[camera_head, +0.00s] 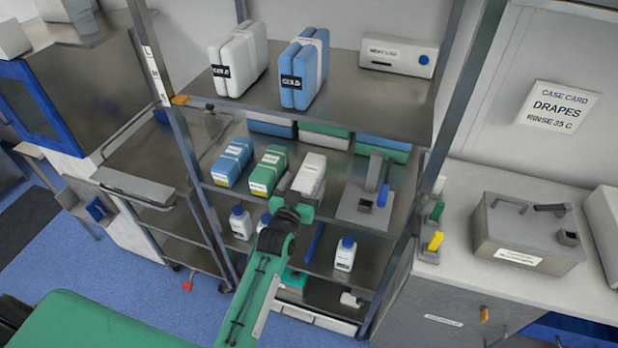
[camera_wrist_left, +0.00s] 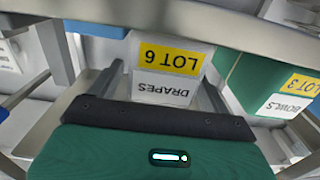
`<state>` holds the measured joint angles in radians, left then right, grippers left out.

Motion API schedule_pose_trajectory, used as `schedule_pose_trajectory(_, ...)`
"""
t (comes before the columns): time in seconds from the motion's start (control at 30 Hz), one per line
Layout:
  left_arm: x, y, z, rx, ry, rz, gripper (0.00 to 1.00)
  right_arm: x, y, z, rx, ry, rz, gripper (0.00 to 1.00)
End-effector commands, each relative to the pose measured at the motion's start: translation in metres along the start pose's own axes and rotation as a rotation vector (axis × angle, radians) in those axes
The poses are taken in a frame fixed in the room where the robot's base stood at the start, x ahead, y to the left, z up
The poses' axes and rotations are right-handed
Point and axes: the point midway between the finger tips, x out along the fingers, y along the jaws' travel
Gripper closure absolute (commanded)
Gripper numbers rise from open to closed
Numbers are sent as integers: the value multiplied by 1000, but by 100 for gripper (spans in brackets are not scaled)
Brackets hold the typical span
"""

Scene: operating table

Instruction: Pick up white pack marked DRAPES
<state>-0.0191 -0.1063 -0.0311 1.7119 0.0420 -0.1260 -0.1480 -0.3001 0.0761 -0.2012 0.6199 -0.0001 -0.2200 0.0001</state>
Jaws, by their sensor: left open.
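The white pack (camera_head: 311,172) stands on the middle shelf of the rack, right of a green pack. In the left wrist view its front end (camera_wrist_left: 165,72) appears upside down, with a yellow LOT 6 label above a white DRAPES label. My left gripper (camera_head: 296,198) is open at the front of this pack in the head view, and the wrist partly covers its lower front. In the wrist view the pack's end lies between the two finger sides; I cannot tell how far they reach along it. My right gripper is not in view.
A green pack marked BOWLS, LOT 3 (camera_wrist_left: 262,82) sits close beside it, with a blue pack (camera_head: 232,162) farther left. A grey device (camera_head: 364,205) stands to the right. The upper shelf (camera_head: 355,95) is overhead. A wall card (camera_head: 558,106) reads DRAPES.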

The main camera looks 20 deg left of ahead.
Motion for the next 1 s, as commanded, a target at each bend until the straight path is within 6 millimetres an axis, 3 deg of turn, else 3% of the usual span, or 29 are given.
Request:
schedule_pose_trajectory(0.1,0,0,0,0,0,0,24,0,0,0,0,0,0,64)
schedule_pose_trajectory(0.37,0,0,0,1,0,0,75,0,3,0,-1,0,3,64)
schedule_pose_trajectory(0.67,0,0,-5,0,5,0,75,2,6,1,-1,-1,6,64)
schedule_pose_trajectory(0.77,0,0,-17,0,7,0,75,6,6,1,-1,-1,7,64)
schedule_pose_trajectory(1.0,0,0,-65,0,9,-1,75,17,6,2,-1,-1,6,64)
